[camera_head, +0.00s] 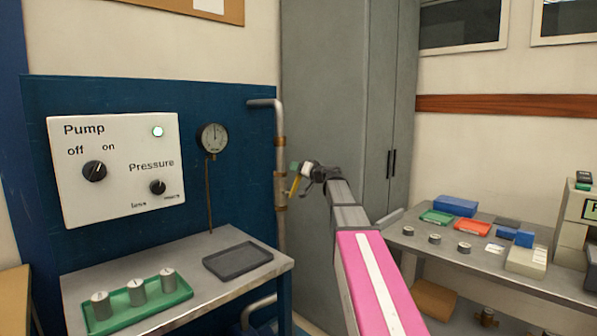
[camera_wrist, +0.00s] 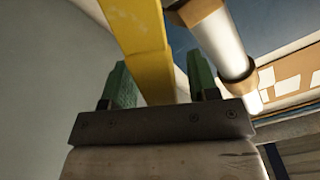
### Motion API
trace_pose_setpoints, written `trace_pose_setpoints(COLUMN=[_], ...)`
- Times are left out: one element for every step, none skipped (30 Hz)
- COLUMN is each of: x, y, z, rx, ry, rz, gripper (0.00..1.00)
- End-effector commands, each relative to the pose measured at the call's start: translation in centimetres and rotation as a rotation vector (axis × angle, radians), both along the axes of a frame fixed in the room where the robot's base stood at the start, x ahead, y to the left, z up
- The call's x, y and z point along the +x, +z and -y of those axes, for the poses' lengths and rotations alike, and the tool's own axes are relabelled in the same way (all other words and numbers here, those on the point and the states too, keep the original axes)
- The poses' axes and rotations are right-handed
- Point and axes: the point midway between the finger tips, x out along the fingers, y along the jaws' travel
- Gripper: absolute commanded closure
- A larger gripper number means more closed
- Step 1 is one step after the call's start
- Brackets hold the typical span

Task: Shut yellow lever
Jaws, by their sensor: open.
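The yellow lever (camera_head: 294,186) is beside the vertical grey pipe, small and partly hidden by my gripper in the head view. It looks steep and slightly tilted there. In the wrist view the lever (camera_wrist: 138,45) is a broad yellow bar running from the top edge down to between my two green fingers. My gripper (camera_head: 301,167) is at the lever in the head view. In the wrist view my gripper (camera_wrist: 162,82) is open, one finger on each side of the bar. I cannot tell whether either finger touches it.
The pipe (camera_head: 280,150) runs beside the blue panel and shows close on the right in the wrist view (camera_wrist: 222,42). A grey cabinet (camera_head: 335,85) stands behind my arm. A pump control box (camera_head: 120,195) and gauge (camera_head: 213,137) are left. A bench (camera_head: 440,262) with parts is right.

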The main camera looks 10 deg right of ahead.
Motion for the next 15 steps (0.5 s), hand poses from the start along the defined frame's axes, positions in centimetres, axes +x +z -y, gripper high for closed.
trace_pose_setpoints(x=[0.18, 0.22, 0.23, 0.23, 0.22, 0.21, 0.21, 0.2, 0.2, 0.2, 0.2, 0.2, 0.19, 0.19, 0.19], y=[-0.01, -0.01, -0.01, -0.01, 0.0, 0.0, 0.0, 0.0, 0.0, 0.0, 0.01, 0.0, 0.01, 0.01, 0.01], z=[-0.12, -0.16, -0.2, -0.2, -0.21, -0.2, -0.19, -0.19, -0.19, -0.19, -0.18, -0.19, -0.18, -0.18, -0.18], rx=[0.0, 0.0, 0.0, 0.0, 0.0, 0.0, 0.0, 0.0, 0.0, 0.0, 0.0, 0.0, 0.0, 0.0, 0.0], ry=[0.0, 0.0, 0.0, 0.0, 0.0, 0.0, 0.0, 0.0, 0.0, 0.0, 0.0, 0.0, 0.0, 0.0, 0.0], rz=[0.0, 0.0, 0.0, 0.0, 0.0, 0.0, 0.0, 0.0, 0.0, 0.0, 0.0, 0.0, 0.0, 0.0, 0.0], gripper=[0.46, 0.46, 0.46, 0.46, 0.46, 0.46, 0.46, 0.46, 0.46, 0.52, 0.62, 0.75, 0.85, 0.95, 1.0])
